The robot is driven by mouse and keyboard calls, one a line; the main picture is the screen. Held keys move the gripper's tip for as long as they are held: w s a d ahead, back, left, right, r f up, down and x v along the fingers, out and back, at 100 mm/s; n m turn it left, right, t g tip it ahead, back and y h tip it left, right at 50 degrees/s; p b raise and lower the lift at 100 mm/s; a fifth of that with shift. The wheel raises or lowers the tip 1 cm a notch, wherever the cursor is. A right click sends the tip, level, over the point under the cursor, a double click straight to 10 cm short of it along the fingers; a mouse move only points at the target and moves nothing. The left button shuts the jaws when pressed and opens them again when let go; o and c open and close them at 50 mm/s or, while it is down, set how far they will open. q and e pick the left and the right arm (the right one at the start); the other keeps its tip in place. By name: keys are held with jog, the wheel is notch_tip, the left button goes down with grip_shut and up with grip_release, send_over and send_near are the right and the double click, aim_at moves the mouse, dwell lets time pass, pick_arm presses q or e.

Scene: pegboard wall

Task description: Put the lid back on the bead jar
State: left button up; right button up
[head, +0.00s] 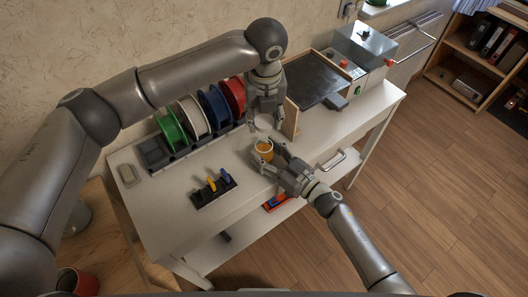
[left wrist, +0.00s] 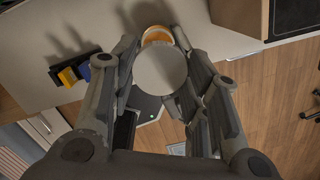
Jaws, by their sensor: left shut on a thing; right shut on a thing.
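The bead jar (head: 264,146), with orange contents, stands upright on the white table (head: 222,219). My right gripper (head: 264,162) is shut on the jar from the front right. The jar's orange rim also shows in the left wrist view (left wrist: 156,36), partly hidden behind the lid. My left gripper (head: 262,125) is shut on the pale round lid (left wrist: 160,73) and holds it above the jar. In the head view the lid (head: 263,122) is small and appears apart from the jar. In the left wrist view the lid sits between the two fingers.
A rack with green, white, blue and red spools (head: 213,106) stands at the back left. A black holder (head: 213,192) with yellow and blue items is at front left. A white handle (head: 333,159) lies at right.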

jog(key=shift+c, duration=1)
pick_arm(q)
send_over(263, 137)
jog(key=s, duration=0.2)
jog(key=shift+d+f, duration=0.15)
jog(key=shift+f, duration=2.35)
jog(key=shift+f, duration=0.15)
jog(key=shift+f, duration=0.75)
jog(key=shift+f, duration=0.55)
pick_arm(e)
grip_shut()
pick_arm(q)
jog(key=m, duration=0.6)
jog(key=shift+h, duration=0.4)
jog(key=m, duration=0.7)
jog(key=shift+g+h, duration=0.3)
